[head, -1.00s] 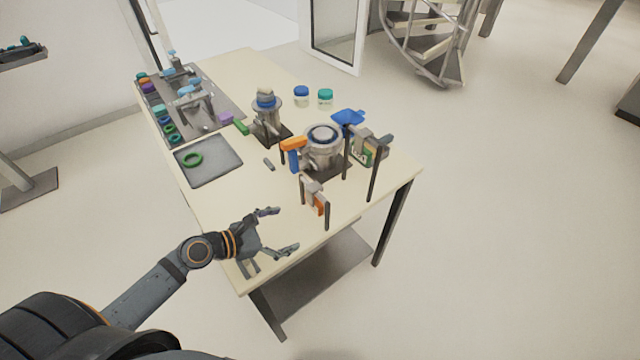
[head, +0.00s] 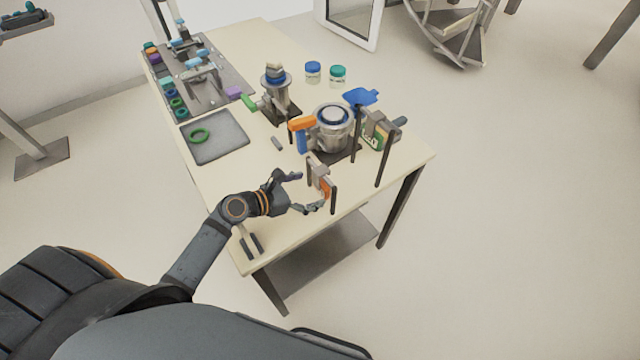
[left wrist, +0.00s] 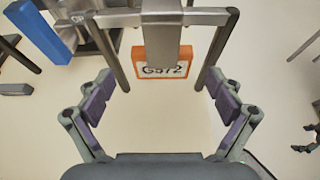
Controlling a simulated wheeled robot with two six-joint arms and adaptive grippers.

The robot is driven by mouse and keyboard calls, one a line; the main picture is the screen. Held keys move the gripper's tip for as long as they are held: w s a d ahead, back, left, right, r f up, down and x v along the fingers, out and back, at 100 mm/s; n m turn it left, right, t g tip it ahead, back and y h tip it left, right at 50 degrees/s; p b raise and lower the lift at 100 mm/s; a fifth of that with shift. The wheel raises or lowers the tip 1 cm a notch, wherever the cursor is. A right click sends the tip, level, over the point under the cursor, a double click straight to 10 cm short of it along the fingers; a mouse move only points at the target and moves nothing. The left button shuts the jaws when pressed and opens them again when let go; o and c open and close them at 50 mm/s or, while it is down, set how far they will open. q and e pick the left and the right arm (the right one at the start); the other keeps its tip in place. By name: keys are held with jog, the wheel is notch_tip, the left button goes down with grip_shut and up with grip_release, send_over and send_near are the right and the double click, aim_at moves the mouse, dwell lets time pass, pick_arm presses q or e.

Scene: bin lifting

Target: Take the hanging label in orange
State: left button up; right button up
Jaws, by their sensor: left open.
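The orange label (head: 325,188) hangs from a small grey stand (head: 319,171) with dark posts near the table's front right edge. In the left wrist view the orange label (left wrist: 163,62) faces me, with dark characters on white, its top partly covered by a grey block (left wrist: 161,30). My left gripper (head: 308,191) is open and empty, just left of the stand. In the left wrist view its two fingers are spread to either side, with the label ahead between them and apart from both. A dark shape (left wrist: 305,140) at the right edge may be my right gripper.
A grey tray (head: 214,140) lies at the left. The table's front left part is mostly clear.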

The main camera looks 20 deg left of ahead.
pick_arm(q)
jog(key=x, duration=0.4)
jog(key=shift+w+d, duration=0.1)
jog(key=shift+d, duration=0.1)
jog(key=shift+a, duration=0.1)
jog(key=shift+c, duration=0.2)
pick_arm(e)
jog(key=shift+s+r, duration=0.15)
jog(key=shift+s, duration=1)
pick_arm(q)
jog(key=c, duration=1.1)
jog(key=s+a+r+p, duration=0.1)
jog(key=s+r+p, duration=0.1)
jog(key=s+a+r+p, duration=0.1)
jog(key=s+p, duration=0.1)
jog(key=p, duration=0.1)
jog(key=shift+a+r, duration=0.4)
jog(key=shift+c, duration=0.9)
jog(key=p, duration=0.4)
send_near(321, 187)
jog(key=s+a+r, duration=0.2)
jog(key=a, duration=0.1)
jog(key=shift+s+a+r, duration=0.1)
jog(key=shift+a, duration=0.1)
pick_arm(e)
notch_tip(321, 187, up, 9)
jog(key=shift+w+a, duration=0.15)
jog(key=shift+w, duration=0.1)
